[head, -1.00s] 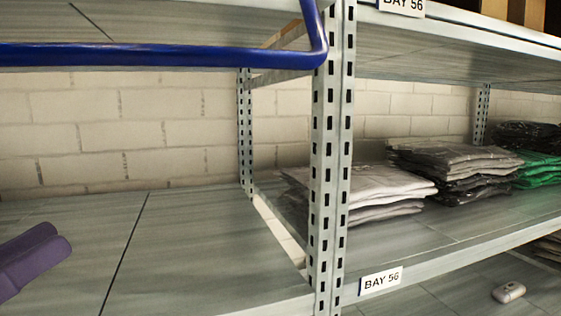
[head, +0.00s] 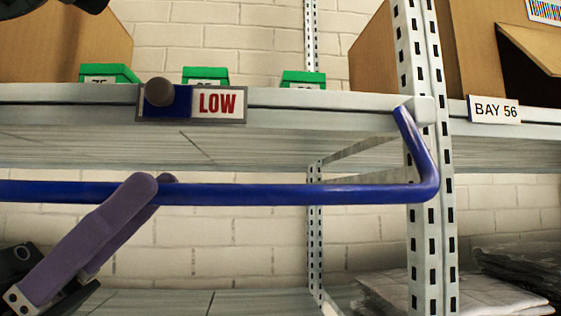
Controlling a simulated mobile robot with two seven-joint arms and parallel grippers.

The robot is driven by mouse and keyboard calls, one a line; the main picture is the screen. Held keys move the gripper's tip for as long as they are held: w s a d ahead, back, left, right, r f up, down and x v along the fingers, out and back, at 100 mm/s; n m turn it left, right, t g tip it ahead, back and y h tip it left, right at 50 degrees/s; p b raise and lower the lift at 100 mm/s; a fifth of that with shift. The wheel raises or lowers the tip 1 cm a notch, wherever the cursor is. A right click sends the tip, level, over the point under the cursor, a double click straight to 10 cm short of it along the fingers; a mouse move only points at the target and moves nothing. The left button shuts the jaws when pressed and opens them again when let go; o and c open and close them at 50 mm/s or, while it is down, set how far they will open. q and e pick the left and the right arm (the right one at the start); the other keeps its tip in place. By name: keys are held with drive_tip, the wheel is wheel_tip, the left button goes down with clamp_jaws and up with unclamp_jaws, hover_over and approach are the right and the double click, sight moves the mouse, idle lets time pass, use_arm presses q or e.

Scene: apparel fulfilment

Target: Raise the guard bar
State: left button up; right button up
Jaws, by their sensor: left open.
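The guard bar (head: 270,194) is a blue tube running level across the shelf opening in the head view. Its right end bends up and back to a pale mount (head: 419,108) at the upright. My left gripper (head: 154,186) comes in from the lower left with open purple fingers at the bar. The near finger passes in front of the bar, and the other finger's tip shows just behind and above it. Whether either finger touches the bar I cannot tell. A sign reading LOW (head: 217,104) with a brown knob (head: 159,92) is above the bar. My right gripper is out of view.
A perforated upright (head: 425,245) stands at the right, with a BAY 56 label (head: 495,110). Cardboard boxes (head: 462,50) and green bins (head: 303,79) sit on the upper shelf (head: 320,101). Folded grey garments (head: 455,293) lie lower right.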

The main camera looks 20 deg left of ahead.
use_arm(q)
drive_tip(key=shift+x, duration=0.8)
clamp_jaws()
idle(0.9)
